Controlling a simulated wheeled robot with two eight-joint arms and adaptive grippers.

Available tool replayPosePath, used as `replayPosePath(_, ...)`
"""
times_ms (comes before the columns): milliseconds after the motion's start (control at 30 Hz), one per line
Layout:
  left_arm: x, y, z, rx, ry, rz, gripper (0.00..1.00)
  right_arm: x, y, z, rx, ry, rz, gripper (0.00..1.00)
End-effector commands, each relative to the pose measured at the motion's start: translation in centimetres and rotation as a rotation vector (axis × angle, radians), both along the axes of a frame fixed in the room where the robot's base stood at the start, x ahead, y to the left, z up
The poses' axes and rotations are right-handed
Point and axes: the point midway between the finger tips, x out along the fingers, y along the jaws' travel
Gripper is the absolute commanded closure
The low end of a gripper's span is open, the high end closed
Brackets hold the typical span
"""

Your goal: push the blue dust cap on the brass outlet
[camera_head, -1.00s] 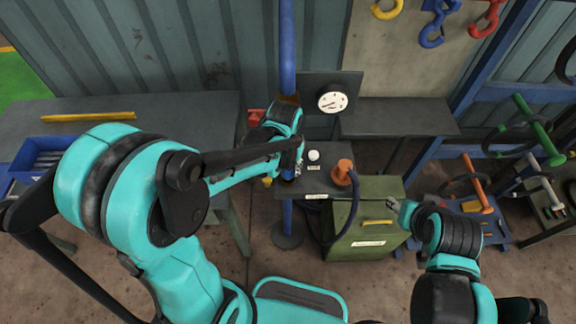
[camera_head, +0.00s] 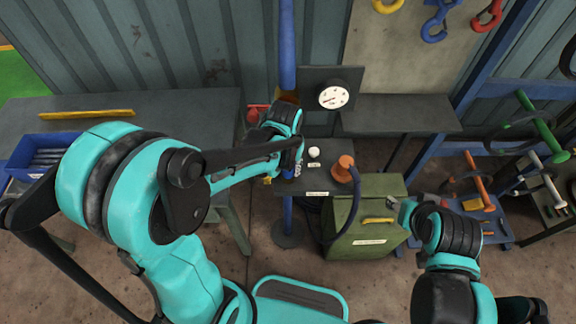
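My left gripper (camera_head: 297,170) points away from me beside the vertical blue pipe (camera_head: 287,50), at the left edge of a small dark shelf. Its own wrist hides most of the fingers, so I cannot tell whether it is open or shut. A small patch of blue shows at its fingertips, but I cannot tell cap from pipe there. The brass outlet cannot be made out; the gripper and forearm cover that part of the pipe. My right gripper (camera_head: 397,207) is at the right of the green cabinet, away from the pipe; its fingers are too small to read.
A dark shelf (camera_head: 318,184) carries a white knob (camera_head: 314,152) and an orange fitting (camera_head: 345,162) with a dark hose. A white gauge (camera_head: 333,96) is behind it. A green cabinet (camera_head: 375,215) stands below. A grey bench (camera_head: 190,110) with a blue bin (camera_head: 45,145) is at left.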

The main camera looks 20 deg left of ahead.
Motion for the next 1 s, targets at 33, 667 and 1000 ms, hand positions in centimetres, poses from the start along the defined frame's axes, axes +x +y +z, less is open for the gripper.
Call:
replayPosePath(33, 0.0, 0.0, -0.2, 0.0, 0.0, 0.0, 0.84, 0.0, 0.0, -0.2, 0.0, 0.0, 0.0, 0.55)
replayPosePath(667, -0.3, 0.0, 1.9, 0.0, 0.0, 0.0, 0.4, 0.0, 0.0, -0.1, 0.0, 0.0, 0.0, 0.55)
replayPosePath(1000, -1.2, 0.0, 8.9, 0.0, 0.0, 0.0, 0.4, 0.0, 0.0, -0.1, 0.0, 0.0, 0.0, 0.55)
